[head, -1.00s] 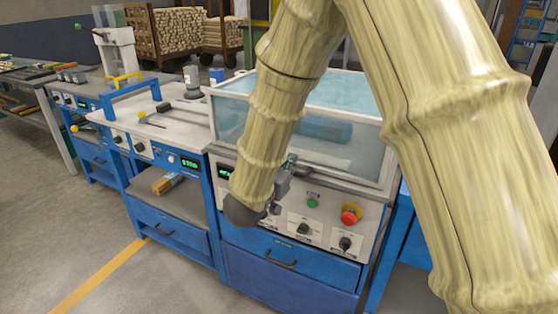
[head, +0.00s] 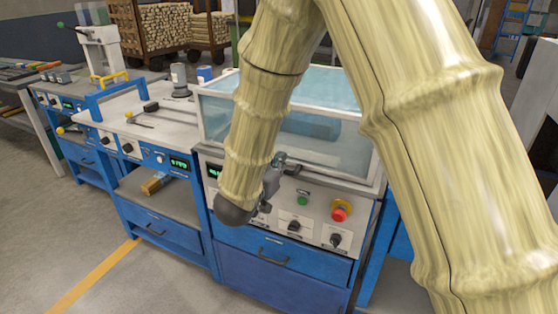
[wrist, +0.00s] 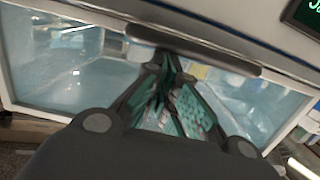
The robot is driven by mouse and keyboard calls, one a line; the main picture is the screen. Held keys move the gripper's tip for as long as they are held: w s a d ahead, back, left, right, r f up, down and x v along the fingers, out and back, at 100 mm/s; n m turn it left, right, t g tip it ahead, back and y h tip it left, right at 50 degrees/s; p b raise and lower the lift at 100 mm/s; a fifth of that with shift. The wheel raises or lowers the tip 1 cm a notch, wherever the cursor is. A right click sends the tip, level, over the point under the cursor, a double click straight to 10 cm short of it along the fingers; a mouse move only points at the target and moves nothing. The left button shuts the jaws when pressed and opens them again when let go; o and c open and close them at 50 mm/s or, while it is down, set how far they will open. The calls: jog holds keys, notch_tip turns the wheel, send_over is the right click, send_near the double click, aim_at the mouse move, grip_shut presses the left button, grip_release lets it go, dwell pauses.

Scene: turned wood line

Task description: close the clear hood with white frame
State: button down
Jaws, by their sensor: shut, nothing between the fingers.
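The clear hood with white frame (head: 222,117) sits over the top of the blue and white machine in the head view. It looks lowered, with its lower front edge near the control panel; I cannot tell whether it is fully seated. In the wrist view its clear pane (wrist: 65,65) fills much of the picture, with a dark handle bar (wrist: 225,62) across it. My gripper (wrist: 172,68) is shut and empty, its fingertips at or very near the bar; contact is unclear. In the head view my gripper (head: 282,163) is at the hood's lower front edge, partly hidden by my arm.
The control panel below has a red emergency button (head: 341,210), a green button (head: 303,198) and a black knob (head: 335,240). A neighbouring bench with a blue handle frame (head: 120,92) stands to the left. Open floor (head: 60,235) lies at front left.

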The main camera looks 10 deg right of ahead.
jog(key=r+v, duration=0.1)
jog(key=v, duration=0.8)
jog(key=s+d+f+n+g+y+p, duration=0.1)
jog(key=s+d+f+n+y+p, duration=0.15)
jog(key=f, duration=0.55)
jog(key=s+d+f+n+g+y+p, duration=0.1)
jog(key=s+f+g+y, duration=0.15)
jog(key=f, duration=0.65)
jog(key=s+d+f+n+g+y+p, duration=0.1)
jog(key=s+d+f+n+y+p, duration=0.15)
jog(key=f, duration=0.55)
jog(key=s+d+f+g+y+p, duration=0.1)
jog(key=s+f, duration=0.3)
jog(key=s, duration=0.5)
jog(key=s+d+f+n+g+y+p, duration=0.1)
jog(key=s+f+g, duration=0.3)
jog(key=s, duration=0.6)
jog(key=s+d+f+g+y+p, duration=0.1)
jog(key=s+d+f+g, duration=0.2)
jog(key=s, duration=0.7)
notch_tip(320, 180, down, 2)
jog(key=shift+f, duration=0.25)
